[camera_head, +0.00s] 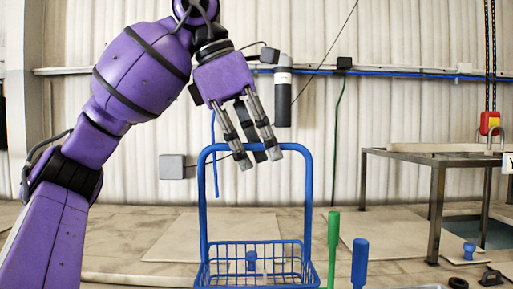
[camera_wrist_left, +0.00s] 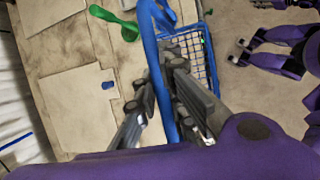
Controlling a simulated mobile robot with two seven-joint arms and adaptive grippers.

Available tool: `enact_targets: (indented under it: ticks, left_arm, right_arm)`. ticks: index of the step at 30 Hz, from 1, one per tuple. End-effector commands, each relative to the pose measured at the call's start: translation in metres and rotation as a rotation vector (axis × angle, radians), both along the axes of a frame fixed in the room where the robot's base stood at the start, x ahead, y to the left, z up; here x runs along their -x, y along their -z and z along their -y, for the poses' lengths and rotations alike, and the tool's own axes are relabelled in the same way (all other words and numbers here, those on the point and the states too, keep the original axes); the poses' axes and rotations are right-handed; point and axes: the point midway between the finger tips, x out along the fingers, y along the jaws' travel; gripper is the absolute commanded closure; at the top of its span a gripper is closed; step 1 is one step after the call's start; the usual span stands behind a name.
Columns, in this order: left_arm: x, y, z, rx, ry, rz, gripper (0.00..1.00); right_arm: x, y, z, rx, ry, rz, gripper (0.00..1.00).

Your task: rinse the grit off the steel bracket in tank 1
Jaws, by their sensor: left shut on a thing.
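A blue wire basket (camera_head: 204,270) with a tall hoop handle stands upright at the bottom centre of the head view; its base is cut off. My left gripper (camera_head: 260,158) is at the top bar of the handle, fingers pointing down, shut on it. In the left wrist view the handle (camera_wrist_left: 152,50) runs up past the gripper's dark fingers, with the mesh basket (camera_wrist_left: 208,45) beyond. A small pale shape shows through the mesh; I cannot tell whether it is the steel bracket. Tank 1 cannot be identified.
A green upright handle (camera_head: 333,245) and a blue one (camera_head: 360,262) stand just right of the basket. A metal-legged table (camera_head: 434,205) stands at the right. A blue object (camera_head: 469,250) and dark small items lie near it. Pale panels cover the surface behind the basket.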

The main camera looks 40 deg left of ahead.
Motion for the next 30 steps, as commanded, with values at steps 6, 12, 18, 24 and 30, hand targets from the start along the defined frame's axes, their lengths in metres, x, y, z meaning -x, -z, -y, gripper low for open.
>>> enact_targets:
  ticks: [6,12,18,24,30]
  left_arm:
    - [0.029,-0.002,0.024,0.0,0.002,0.007,1.0]
    - [0.054,-0.002,0.046,-0.001,0.003,0.006,1.0]
    - [0.08,-0.002,0.067,0.0,0.004,0.007,1.0]
    - [0.105,-0.002,0.089,0.0,0.004,0.007,1.0]
    - [0.131,-0.001,0.11,0.001,0.003,0.006,1.0]
  right_arm:
    - [0.0,0.0,-0.001,-0.001,-0.001,0.0,0.6]
    - [0.0,0.0,-0.001,-0.001,-0.001,0.0,0.6]
    - [0.0,0.0,-0.001,-0.001,-0.001,0.0,0.6]
    - [0.0,0.0,-0.001,-0.001,-0.001,-0.001,0.6]
    - [0.0,0.0,0.0,-0.001,-0.001,-0.001,0.6]
